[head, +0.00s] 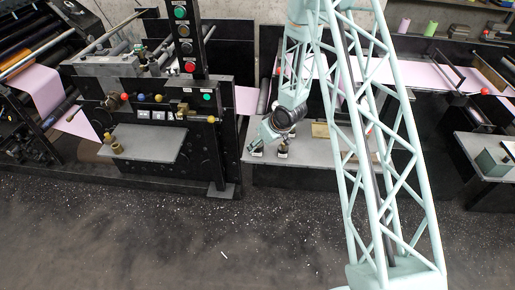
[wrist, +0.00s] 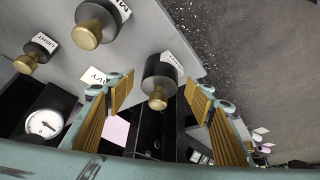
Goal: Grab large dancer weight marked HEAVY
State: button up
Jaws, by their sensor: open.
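In the wrist view my gripper (wrist: 158,92) is open, with its ribbed yellow-brown fingers spread and nothing held. A dark cylinder weight with a brass knob (wrist: 159,84) shows between the fingertips; its white label is partly hidden and unreadable. Another dark weight with a brass knob (wrist: 96,24) stands upper left, with a label starting with M. A smaller weight (wrist: 30,58) by a LIGHT label is farther left. In the head view my gripper (head: 265,136) is low over the grey shelf (head: 310,174).
A round white dial (wrist: 43,123) shows at lower left in the wrist view. The shelf edge and speckled floor lie to the right. In the head view, the press panel (head: 165,110) stands left of my arm, and pink web (head: 430,77) runs behind it.

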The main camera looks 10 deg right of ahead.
jog(key=shift+x, duration=1.6)
jog(key=shift+c, duration=0.3)
jog(key=c, duration=1.6)
